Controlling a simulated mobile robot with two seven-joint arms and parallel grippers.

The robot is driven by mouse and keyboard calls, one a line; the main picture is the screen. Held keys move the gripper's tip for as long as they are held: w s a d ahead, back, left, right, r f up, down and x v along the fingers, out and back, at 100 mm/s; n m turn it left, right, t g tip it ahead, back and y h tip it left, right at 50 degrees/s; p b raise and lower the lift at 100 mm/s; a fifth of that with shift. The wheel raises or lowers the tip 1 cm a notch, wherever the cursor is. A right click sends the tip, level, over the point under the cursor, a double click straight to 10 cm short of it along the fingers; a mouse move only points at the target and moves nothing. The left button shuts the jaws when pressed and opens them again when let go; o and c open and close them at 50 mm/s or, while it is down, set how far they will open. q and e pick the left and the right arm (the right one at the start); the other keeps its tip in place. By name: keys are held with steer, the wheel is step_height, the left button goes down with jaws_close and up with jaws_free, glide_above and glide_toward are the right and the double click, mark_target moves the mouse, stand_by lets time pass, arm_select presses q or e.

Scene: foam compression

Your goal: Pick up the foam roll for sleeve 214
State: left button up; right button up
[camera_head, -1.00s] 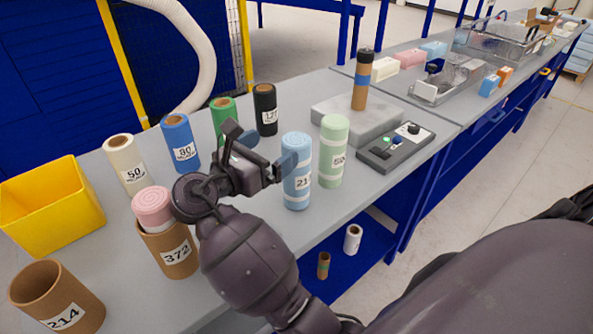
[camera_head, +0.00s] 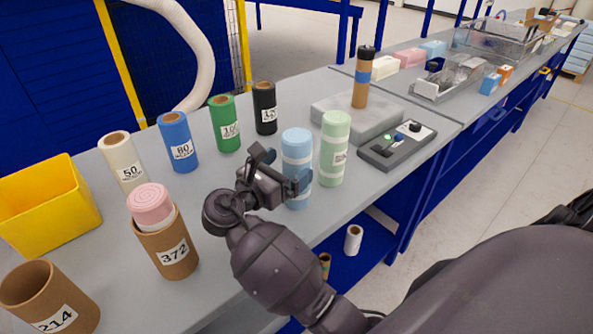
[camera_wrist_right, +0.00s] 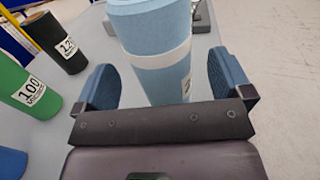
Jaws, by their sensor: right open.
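The light blue foam roll (camera_head: 297,145) stands upright on the grey table with white bands around it; its label read 21-something a second ago and is now mostly hidden. My right gripper (camera_head: 285,174) is open at the roll. In the right wrist view the blue roll (camera_wrist_right: 155,50) stands between the two open fingers (camera_wrist_right: 168,85), with a gap visible on each side. The brown cardboard sleeve 214 (camera_head: 40,290) stands empty at the front left of the table. My left gripper is not in view.
A green foam roll (camera_head: 334,150) stands close on the blue roll's right. Sleeve 372 (camera_head: 168,252) holds a pink roll (camera_head: 151,204). Rolls marked 50 (camera_head: 124,160), 80 (camera_head: 178,143), 100 (camera_head: 224,125) and a black one (camera_head: 265,108) stand behind. A yellow bin (camera_head: 50,215) is at left.

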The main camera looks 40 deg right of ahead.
steer(key=x, duration=0.3)
steer(key=shift+d, duration=0.15)
steer(key=shift+c, duration=0.5)
steer(key=c, duration=0.9)
steer(key=shift+r, duration=0.1)
